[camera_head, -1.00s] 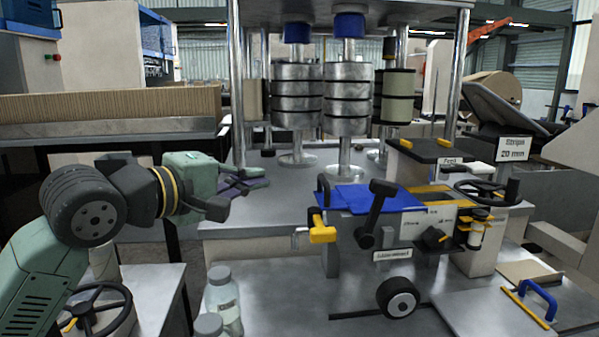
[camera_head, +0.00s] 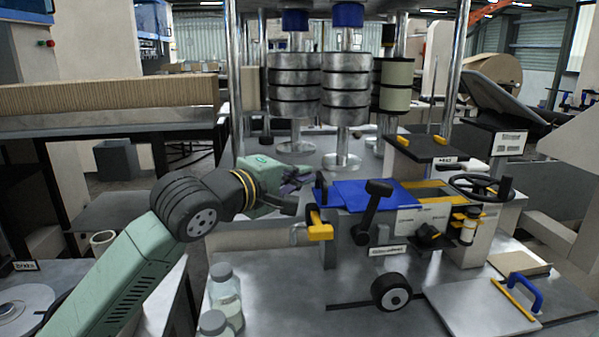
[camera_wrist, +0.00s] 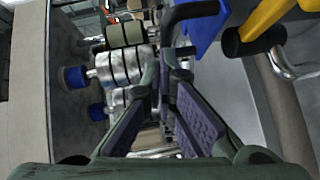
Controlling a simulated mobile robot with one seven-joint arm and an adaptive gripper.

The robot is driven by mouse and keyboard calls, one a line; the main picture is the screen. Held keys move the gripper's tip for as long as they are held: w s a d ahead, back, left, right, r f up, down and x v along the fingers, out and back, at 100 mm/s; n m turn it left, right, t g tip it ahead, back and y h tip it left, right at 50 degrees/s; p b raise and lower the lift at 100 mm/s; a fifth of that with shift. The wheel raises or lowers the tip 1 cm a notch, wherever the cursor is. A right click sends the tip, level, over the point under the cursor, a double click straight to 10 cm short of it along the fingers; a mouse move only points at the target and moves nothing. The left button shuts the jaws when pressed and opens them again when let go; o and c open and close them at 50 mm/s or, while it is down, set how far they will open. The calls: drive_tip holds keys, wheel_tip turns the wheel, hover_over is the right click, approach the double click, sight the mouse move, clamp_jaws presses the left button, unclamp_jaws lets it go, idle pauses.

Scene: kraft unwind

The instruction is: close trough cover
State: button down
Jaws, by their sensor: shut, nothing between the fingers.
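A flat blue panel (camera_head: 350,194), which looks like the trough cover, lies on top of the machine, with a yellow-edged opening (camera_head: 435,194) to its right. A black handle (camera_head: 319,190) stands at its left end. In the wrist view the blue panel (camera_wrist: 206,27) and a dark handle (camera_wrist: 190,12) show at the top. My gripper (camera_head: 304,188) is just left of this handle, shut and empty; I cannot tell whether it touches. In the wrist view its fingertips (camera_wrist: 167,66) are close together below the handle.
A yellow lever (camera_head: 319,226) and a black crank (camera_head: 370,212) project at the machine's front. Steel rollers (camera_head: 345,95) stand behind. Jars (camera_head: 226,294) stand at the front left. A plate with a blue handle (camera_head: 523,291) lies lower right.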

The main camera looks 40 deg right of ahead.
sight(363, 194)
drive_tip(key=s+d+b, duration=0.2)
drive_tip(key=d, duration=0.1)
drive_tip(key=s+d+b, duration=0.2)
drive_tip(key=d+b, duration=0.1)
drive_tip(key=d, duration=0.1)
drive_tip(key=s+d+b, duration=0.2)
drive_tip(key=d, duration=0.1)
drive_tip(key=shift+s+d+f+b, duration=0.2)
drive_tip(key=shift+s+d+b, duration=0.1)
drive_tip(key=shift+b, duration=0.1)
drive_tip(key=shift+s+d+r, duration=0.1)
drive_tip(key=shift+d+r, duration=0.05)
drive_tip(key=shift+d, duration=0.1)
drive_tip(key=shift+r, duration=0.1)
drive_tip(key=shift+a, duration=0.1)
drive_tip(key=shift+w+a+r, duration=0.1)
drive_tip(key=shift+w+a, duration=0.15)
drive_tip(key=a, duration=0.2)
drive_tip(key=w+a+b, duration=0.1)
drive_tip(key=a, duration=0.2)
drive_tip(key=shift+w+a+r, duration=0.25)
drive_tip(key=shift+a+r, duration=0.1)
drive_tip(key=shift+a, duration=0.05)
drive_tip(key=v, duration=0.2)
drive_tip(key=b+v, duration=0.1)
drive_tip(key=v, duration=0.4)
drive_tip(key=shift+s+r+b, duration=0.2)
drive_tip(key=shift+s+b, duration=0.05)
drive_tip(key=shift+b, duration=0.15)
